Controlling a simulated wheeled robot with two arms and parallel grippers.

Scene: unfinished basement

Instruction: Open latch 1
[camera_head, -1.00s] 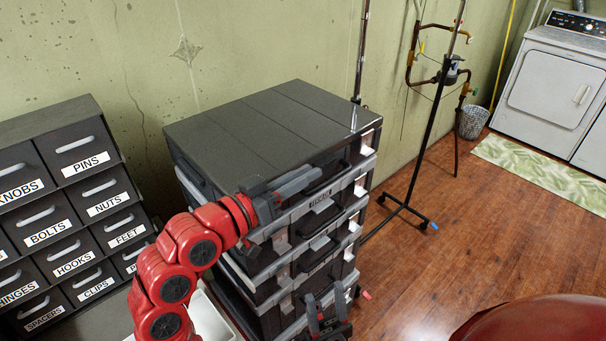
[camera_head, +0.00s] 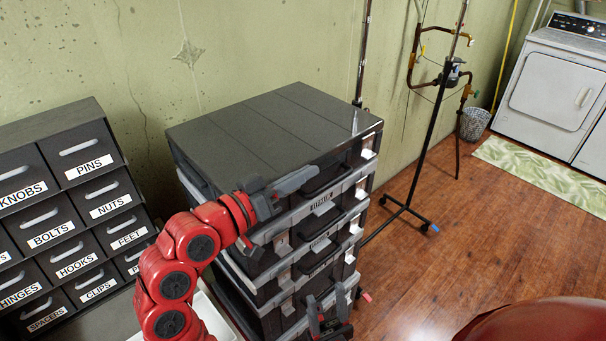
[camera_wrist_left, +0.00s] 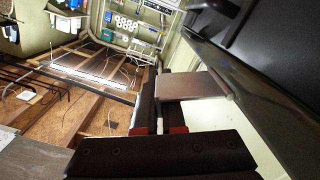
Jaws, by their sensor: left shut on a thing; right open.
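A stack of dark grey tool cases (camera_head: 275,120) with light grey rims and latches stands at the centre of the head view. My left gripper (camera_head: 298,180) is at the upper front edge of the top case, its grey fingers along that edge. In the left wrist view its dark fingers (camera_wrist_left: 158,95) are shut on a flat grey-brown latch (camera_wrist_left: 200,84) beside the dark case wall (camera_wrist_left: 275,95). The head view hides the held latch behind the fingers. My right gripper (camera_head: 327,296) is open and empty low in front of the stack, fingers up.
A drawer cabinet (camera_head: 75,205) with labelled drawers stands at the left. A black stand (camera_head: 420,165) is behind the stack at right. Wood floor (camera_head: 480,235) is clear to the right. A white dryer (camera_head: 550,90) and a leaf-pattern mat (camera_head: 540,172) are farther back.

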